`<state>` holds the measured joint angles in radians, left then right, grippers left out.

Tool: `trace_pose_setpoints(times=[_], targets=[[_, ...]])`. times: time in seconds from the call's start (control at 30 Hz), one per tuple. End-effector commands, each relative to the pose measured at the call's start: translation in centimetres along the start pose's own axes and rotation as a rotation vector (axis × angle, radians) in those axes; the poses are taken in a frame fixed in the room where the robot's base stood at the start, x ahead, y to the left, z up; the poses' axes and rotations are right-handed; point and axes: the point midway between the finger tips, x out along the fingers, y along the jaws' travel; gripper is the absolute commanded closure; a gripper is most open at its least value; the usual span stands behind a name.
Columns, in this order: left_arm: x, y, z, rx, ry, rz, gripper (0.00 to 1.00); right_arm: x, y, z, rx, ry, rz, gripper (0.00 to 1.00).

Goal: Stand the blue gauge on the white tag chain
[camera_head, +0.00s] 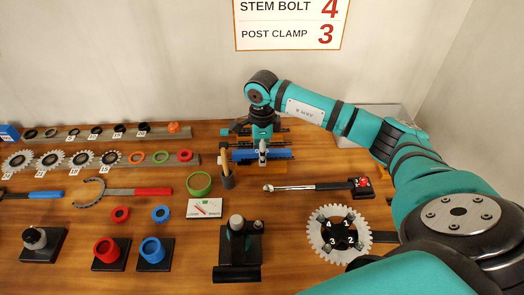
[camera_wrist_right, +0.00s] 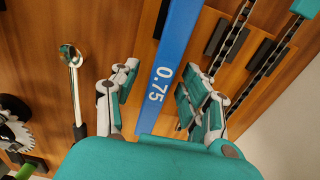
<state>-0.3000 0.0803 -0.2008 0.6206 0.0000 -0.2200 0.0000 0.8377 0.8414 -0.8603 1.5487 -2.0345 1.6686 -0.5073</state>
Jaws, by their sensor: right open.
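The blue gauge (camera_wrist_right: 172,45), a long flat bar marked 0.75, runs between the fingers of my right gripper (camera_wrist_right: 158,82) in the wrist view. The fingers are open, one on each side of the bar, with gaps visible. In the head view the gauge (camera_head: 277,154) lies at the back middle of the table, partly hidden by my right gripper (camera_head: 262,158), which points down over it. Two dark chains (camera_wrist_right: 232,38) (camera_wrist_right: 272,63) run beside the gauge in the wrist view, one partly behind a finger. I cannot make out a white tag on either. My left gripper is out of view.
A ratchet wrench (camera_head: 310,187) lies right of the gauge, and a hammer (camera_head: 227,172) stands close on its left. A green ring (camera_head: 199,184), a black fixture (camera_head: 238,250) and a numbered chainring (camera_head: 340,233) are nearer. Rows of sprockets and rings fill the left.

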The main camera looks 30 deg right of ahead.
Motion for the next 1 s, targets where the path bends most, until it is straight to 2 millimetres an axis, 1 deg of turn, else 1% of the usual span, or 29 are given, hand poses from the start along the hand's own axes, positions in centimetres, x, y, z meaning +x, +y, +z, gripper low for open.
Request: trace_pose_setpoints(times=[0.13,0.23,0.5,0.6,0.7,0.8,1.0], targets=[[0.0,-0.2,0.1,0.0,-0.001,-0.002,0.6,-0.5,0.0,0.0,0.0,-0.001,-0.001,0.54],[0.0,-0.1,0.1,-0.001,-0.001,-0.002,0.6,-1.9,-0.1,0.1,0.0,-0.003,-0.004,0.54],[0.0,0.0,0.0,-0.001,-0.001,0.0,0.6,-7.6,-0.1,0.0,0.001,-0.002,-0.004,0.54],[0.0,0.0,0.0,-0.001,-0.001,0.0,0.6,-9.4,-0.1,0.0,0.0,-0.001,-0.003,0.54],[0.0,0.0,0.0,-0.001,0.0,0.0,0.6,-10.8,-0.1,0.0,0.0,-0.001,-0.002,0.54],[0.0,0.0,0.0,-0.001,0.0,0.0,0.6,-11.6,-0.1,0.0,0.0,-0.001,-0.001,0.54],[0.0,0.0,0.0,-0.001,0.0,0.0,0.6,-12.0,0.0,0.0,0.0,0.001,0.0,0.54]])
